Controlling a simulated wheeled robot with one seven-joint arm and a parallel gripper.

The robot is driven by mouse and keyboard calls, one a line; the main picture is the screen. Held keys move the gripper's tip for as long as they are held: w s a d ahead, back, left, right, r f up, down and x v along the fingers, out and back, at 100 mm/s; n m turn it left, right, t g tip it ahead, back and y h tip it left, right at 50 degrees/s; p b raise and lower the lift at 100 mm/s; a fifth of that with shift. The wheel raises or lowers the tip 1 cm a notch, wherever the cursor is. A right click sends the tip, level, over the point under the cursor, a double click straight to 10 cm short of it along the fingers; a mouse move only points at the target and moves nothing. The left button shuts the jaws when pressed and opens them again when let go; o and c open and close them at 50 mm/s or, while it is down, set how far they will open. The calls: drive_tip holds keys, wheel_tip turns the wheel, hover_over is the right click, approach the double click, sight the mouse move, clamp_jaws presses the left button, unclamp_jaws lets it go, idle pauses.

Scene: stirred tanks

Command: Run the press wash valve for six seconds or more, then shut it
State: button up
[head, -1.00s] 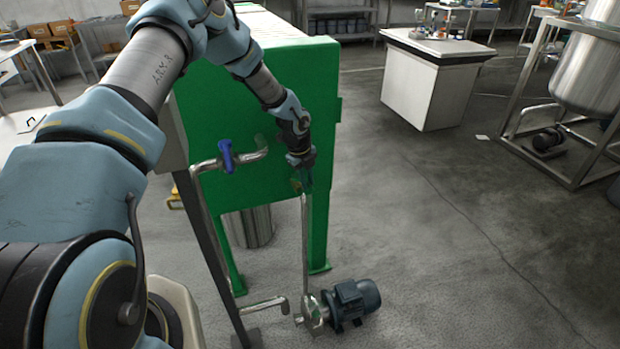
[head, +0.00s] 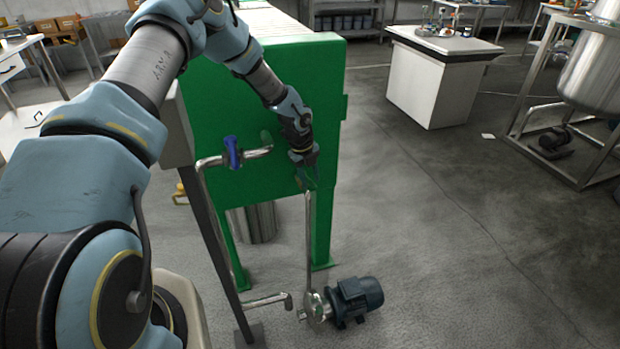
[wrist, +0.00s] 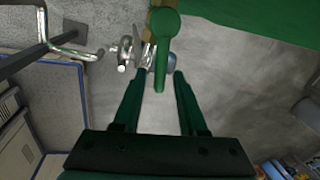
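A green lever handle (wrist: 162,52) with a round hub shows in the wrist view, and its narrow end reaches between my finger tips. Brass-coloured fittings and a steel pipe show behind it. My gripper (wrist: 160,78) is open, one finger each side of the lever's end, with gaps on both sides. In the head view my gripper (head: 306,182) is at the front of the green press (head: 222,112), above an upright steel pipe (head: 308,240). There it largely hides the lever. A blue-handled valve (head: 232,152) sits left of it, its handle crosswise to its pipe. No water is visible.
A pump with a dark motor (head: 355,298) stands on the floor below. A metal drum (head: 252,222) is under the press. A white cabinet (head: 435,80) and a framed steel tank (head: 598,70) stand to the right.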

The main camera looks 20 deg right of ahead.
drive_tip(key=shift+o, duration=0.3)
drive_tip(key=shift+r, duration=0.15)
drive_tip(key=shift+a+r, duration=0.1)
drive_tip(key=shift+r, duration=0.2)
wheel_tip(320, 180, up, 10)
drive_tip(key=a+b, duration=0.1)
drive_tip(key=a, duration=0.1)
drive_tip(key=shift+s+f, duration=0.15)
